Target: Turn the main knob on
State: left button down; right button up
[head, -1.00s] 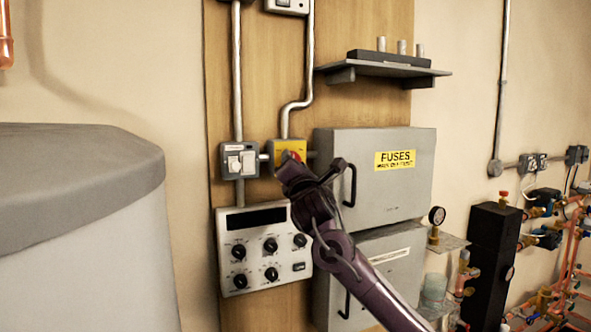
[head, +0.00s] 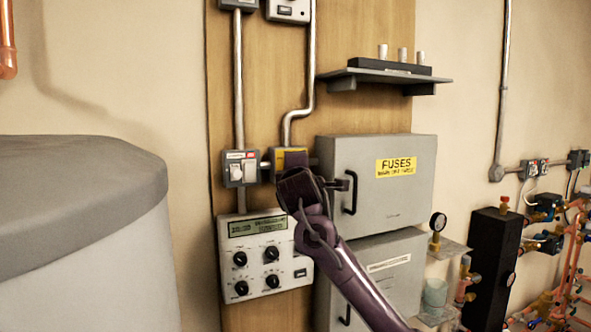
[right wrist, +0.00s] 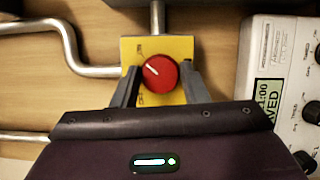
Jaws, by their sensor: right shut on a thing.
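The red main knob (right wrist: 158,76) sits on a yellow plate (right wrist: 184,48) in the right wrist view. A white line on its face runs diagonally. My right gripper (right wrist: 161,80) has its two grey fingers on either side of the knob, shut on it. In the head view, my right gripper (head: 297,172) covers the knob and most of the yellow plate (head: 277,158). My left gripper is not in view.
The control panel (head: 262,262) with several black knobs has a lit green display. The grey fuse box (head: 395,205) is close on the right. A grey-topped tank (head: 75,185) stands at left.

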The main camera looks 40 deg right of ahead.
jog(key=shift+m, duration=0.5)
jog(key=o, duration=1)
jog(key=shift+d, duration=0.1)
jog(key=shift+c, duration=0.2)
jog(key=b+v, duration=0.3)
jog(key=v, duration=0.5)
jog(key=shift+b, duration=0.35)
